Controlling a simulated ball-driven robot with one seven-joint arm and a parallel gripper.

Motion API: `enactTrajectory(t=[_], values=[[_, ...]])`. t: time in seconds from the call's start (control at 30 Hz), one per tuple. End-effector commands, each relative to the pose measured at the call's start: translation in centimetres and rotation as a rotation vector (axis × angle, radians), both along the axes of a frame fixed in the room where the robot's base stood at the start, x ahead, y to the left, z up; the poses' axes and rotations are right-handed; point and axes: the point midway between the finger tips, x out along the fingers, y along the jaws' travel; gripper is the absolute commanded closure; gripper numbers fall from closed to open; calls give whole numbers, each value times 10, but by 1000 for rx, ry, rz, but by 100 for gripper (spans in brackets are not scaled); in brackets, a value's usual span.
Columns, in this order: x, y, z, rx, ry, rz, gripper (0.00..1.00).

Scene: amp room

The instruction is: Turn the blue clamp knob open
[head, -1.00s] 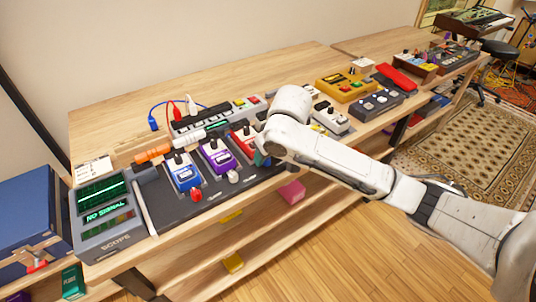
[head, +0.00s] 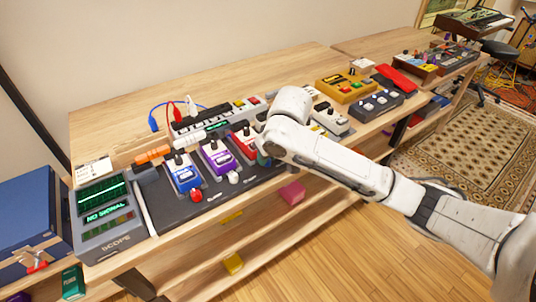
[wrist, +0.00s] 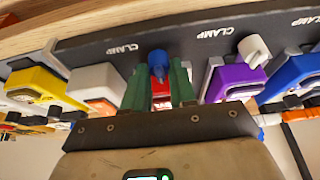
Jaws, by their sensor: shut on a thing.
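The blue clamp knob (wrist: 157,57) sits in front of the red pedal, on the dark board's edge marked CLAMP, in the wrist view. My gripper (wrist: 158,76) has its two green fingers on either side of the knob and is shut on it. In the head view my gripper (head: 263,159) is at the right end of the pedalboard, and the arm hides most of it and the knob. The red pedal (head: 244,140) shows partly beside it. How far the knob is turned cannot be told.
A purple pedal (head: 217,156) with a white knob (head: 234,178) and a blue pedal (head: 184,176) with a red knob (head: 196,196) stand to the left. The scope (head: 103,218) reads NO SIGNAL. More pedals, including a yellow one (head: 346,88), stand right of my arm.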

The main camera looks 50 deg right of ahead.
Motion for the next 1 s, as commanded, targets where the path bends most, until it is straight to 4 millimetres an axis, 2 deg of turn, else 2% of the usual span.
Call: enactTrajectory(t=[0.37,1.0], values=[[0,3,3,9,1,85,100],[-1,-1,3,5,3,374,100]])
